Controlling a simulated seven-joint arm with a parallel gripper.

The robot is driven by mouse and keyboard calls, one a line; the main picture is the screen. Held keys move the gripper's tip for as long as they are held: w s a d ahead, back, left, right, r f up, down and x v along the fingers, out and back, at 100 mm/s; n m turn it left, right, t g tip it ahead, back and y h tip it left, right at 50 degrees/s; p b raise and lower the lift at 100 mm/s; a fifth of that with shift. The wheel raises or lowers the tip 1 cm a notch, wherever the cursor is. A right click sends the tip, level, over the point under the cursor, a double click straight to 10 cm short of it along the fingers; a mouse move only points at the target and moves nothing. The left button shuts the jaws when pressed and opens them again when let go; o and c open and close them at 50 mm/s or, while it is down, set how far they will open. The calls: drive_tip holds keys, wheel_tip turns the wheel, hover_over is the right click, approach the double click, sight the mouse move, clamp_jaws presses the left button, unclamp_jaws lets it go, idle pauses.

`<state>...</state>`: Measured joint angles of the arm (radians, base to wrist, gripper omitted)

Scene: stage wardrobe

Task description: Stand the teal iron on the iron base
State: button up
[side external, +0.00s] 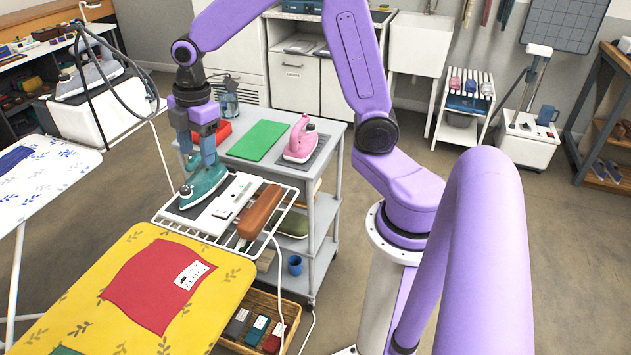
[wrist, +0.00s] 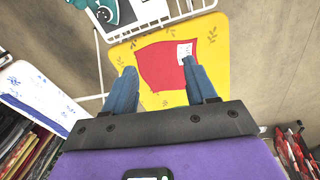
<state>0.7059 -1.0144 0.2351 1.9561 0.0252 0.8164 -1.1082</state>
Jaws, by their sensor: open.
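The teal iron (side external: 203,187) sits at the left part of the white wire shelf, with its handle up; it also shows at the top edge of the wrist view (wrist: 107,12), partly cut off. A flat white unit with small dark controls (side external: 236,196) is right beside it and looks like the iron base, though I cannot be sure. My gripper (side external: 199,164) is open, with blue fingers pointing down close above the iron in the side view. In the wrist view the open fingers (wrist: 162,72) have nothing between them. I cannot tell whether a finger touches the iron.
A brown sleeve-shaped pad (side external: 261,211) lies on the wire shelf (side external: 206,236). A pink iron (side external: 300,141) and a green mat (side external: 257,140) are on the grey cart (side external: 334,130) behind. A yellow ironing board (side external: 85,292) with a red cloth (side external: 152,287) is in front.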

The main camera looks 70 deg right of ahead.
drive_tip(key=s+a+m+g, duration=0.1)
drive_tip(key=s+a+m, duration=0.2)
drive_tip(key=s, duration=2.4)
drive_tip(key=shift+s+r, duration=0.25)
